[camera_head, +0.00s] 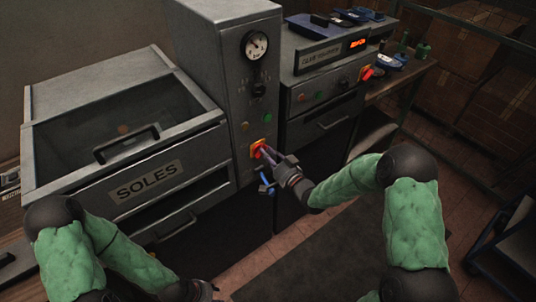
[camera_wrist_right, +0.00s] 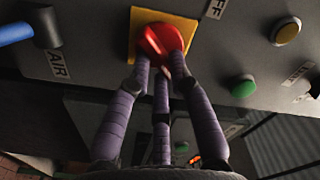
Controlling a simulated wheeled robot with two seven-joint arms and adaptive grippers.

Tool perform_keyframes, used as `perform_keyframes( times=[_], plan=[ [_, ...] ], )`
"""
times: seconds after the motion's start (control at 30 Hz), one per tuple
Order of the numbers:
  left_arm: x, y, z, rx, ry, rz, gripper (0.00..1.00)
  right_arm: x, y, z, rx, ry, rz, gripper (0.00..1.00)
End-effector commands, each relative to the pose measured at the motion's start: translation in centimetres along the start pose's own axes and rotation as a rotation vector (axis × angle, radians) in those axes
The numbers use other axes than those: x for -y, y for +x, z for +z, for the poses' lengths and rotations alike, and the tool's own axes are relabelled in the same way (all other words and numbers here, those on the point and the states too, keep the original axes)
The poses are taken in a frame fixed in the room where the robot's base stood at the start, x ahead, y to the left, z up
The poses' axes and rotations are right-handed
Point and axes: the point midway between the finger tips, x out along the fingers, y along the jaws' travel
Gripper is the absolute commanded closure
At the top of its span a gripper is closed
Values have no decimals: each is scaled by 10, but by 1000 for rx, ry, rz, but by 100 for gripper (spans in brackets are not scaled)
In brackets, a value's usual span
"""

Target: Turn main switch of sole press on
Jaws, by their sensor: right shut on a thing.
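The main switch is a red rotary knob on a yellow plate (camera_head: 258,146), low on the front of the tall grey press column (camera_head: 232,100). In the right wrist view the red knob (camera_wrist_right: 160,40) sits on its yellow plate (camera_wrist_right: 136,22), with the end of an "OFF" label (camera_wrist_right: 214,8) beside it. My right gripper (camera_head: 266,154) is at the switch, its purple fingers (camera_wrist_right: 160,72) shut on the red knob. The fingertips hide part of the knob, so its exact angle is hard to tell. My left gripper (camera_head: 200,290) is low at the bottom edge, with its fingers not clearly visible.
A blue air valve handle (camera_head: 266,188) hangs just below the switch. A green button (camera_head: 267,117) and a pressure gauge (camera_head: 255,44) are above it. The "SOLES" drawer (camera_head: 130,165) is at left. Another machine with a red switch (camera_head: 367,73) stands at right.

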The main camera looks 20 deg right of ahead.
Motion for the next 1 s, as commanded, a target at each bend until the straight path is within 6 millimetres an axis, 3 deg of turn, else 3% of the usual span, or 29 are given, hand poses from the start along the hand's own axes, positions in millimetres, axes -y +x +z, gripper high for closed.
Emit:
perform_keyframes(
  times=[0.37, 0.4, 0.47, 0.83, 1.0],
  plan=[
    [0, 0, 0, 0, 0, 0, 60, -1, 0, 0, 0, 5, 2, 100],
    [0, 0, 0, 0, 0, 0, 60, -1, 0, 0, 0, 5, 2, 68],
    [0, 0, 0, 0, 0, 0, 60, -1, 0, 0, 0, 5, 2, 55],
    [0, 0, 0, 0, 0, 0, 60, 0, -2, 0, 0, 4, 1, 55],
    [0, 0, 0, 0, 0, 0, 60, -1, -21, 0, -1, 5, 4, 55]
  ],
)
